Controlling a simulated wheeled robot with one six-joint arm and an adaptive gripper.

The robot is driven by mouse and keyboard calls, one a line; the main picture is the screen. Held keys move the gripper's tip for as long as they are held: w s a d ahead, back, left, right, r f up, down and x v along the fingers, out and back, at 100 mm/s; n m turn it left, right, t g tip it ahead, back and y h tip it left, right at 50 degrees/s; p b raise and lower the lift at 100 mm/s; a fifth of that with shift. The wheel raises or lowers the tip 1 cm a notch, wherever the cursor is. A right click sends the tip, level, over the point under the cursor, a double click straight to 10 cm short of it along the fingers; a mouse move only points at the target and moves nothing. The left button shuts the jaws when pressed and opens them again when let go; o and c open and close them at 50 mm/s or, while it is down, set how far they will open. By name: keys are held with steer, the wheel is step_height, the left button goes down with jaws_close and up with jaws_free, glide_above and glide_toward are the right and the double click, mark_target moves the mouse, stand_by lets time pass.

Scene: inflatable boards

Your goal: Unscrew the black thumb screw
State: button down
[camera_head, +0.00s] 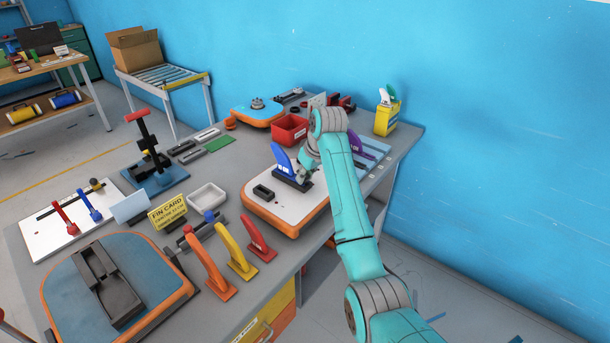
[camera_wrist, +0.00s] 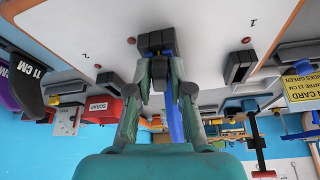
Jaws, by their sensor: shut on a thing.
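A white board with an orange rim (camera_head: 268,220) lies on the workbench. A blue fin (camera_head: 282,157) stands upright in a black fin box (camera_head: 291,181) on it; the fin also shows in the wrist view (camera_wrist: 174,122) behind my fingers. My gripper (camera_head: 304,177) is down at the right end of that box. In the wrist view my gripper (camera_wrist: 159,72) is shut on a small dark part beside the black box (camera_wrist: 155,42), which I take for the black thumb screw (camera_wrist: 159,76). The fingers hide most of it.
An empty black box (camera_head: 263,191) sits nearer on the board. Orange, yellow and red fins (camera_head: 237,252) stand at the front. A red bin (camera_head: 289,129), purple fin (camera_head: 355,142) and yellow box (camera_head: 387,117) stand behind. A white tray (camera_head: 207,196) sits left of the board.

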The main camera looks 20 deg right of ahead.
steer(key=shift+f, duration=0.1)
steer(key=shift+d+n+g+y, duration=0.1)
steer(key=shift+n+g+y, duration=0.25)
steer(key=shift+n, duration=0.75)
steer(key=c, duration=1)
jaws_free()
steer(key=shift+r, duration=0.2)
